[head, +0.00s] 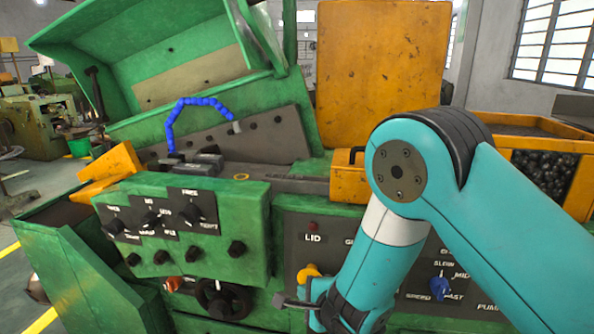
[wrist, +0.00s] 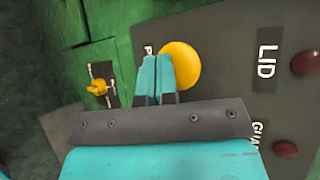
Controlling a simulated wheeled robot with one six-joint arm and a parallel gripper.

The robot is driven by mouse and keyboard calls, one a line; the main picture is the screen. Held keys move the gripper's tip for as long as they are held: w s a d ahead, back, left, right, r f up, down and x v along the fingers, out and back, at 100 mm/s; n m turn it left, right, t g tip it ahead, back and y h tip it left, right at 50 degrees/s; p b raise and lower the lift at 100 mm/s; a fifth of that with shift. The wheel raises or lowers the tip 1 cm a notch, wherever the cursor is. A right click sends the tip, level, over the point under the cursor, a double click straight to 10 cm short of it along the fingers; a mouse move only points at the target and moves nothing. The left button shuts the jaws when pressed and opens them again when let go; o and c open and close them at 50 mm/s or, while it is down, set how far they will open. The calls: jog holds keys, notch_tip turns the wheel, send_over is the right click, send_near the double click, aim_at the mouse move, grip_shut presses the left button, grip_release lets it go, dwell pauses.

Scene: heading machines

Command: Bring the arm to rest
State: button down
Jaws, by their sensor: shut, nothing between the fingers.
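My arm reaches down in front of a green heading machine (head: 232,205). My gripper (head: 283,300) is low in the head view, near the machine's front panel. In the wrist view my gripper (wrist: 157,58) is shut and empty, its teal fingers together. A yellow round knob (wrist: 180,66) on the grey panel is just beside and partly behind the fingertips. The knob also shows in the head view (head: 308,272), just above the gripper. I cannot tell whether the fingers touch it.
A control box (head: 178,225) with several black knobs juts out left of my gripper. A blue selector (head: 440,289) is on the panel to the right. The green lid (head: 160,60) stands raised. A yellow bin (head: 575,185) of dark parts is behind my arm.

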jog(key=s+d+r+n+g+h, duration=0.1)
jog(key=s+d+r+n+g, duration=0.3)
jog(key=r, duration=0.3)
jog(key=s+d+r+n+g+h, duration=0.1)
jog(key=s+d+r+n, duration=0.3)
jog(key=r, duration=0.4)
jog(key=s+d+r+n+g, duration=0.3)
jog(key=s+r+n, duration=0.1)
jog(key=s+n, duration=0.3)
jog(key=s+d+r+n+g, duration=0.3)
jog(key=s+n, duration=0.4)
jog(key=s, duration=0.5)
jog(key=shift+s+r+n, duration=0.3)
jog(key=shift+r, duration=0.2)
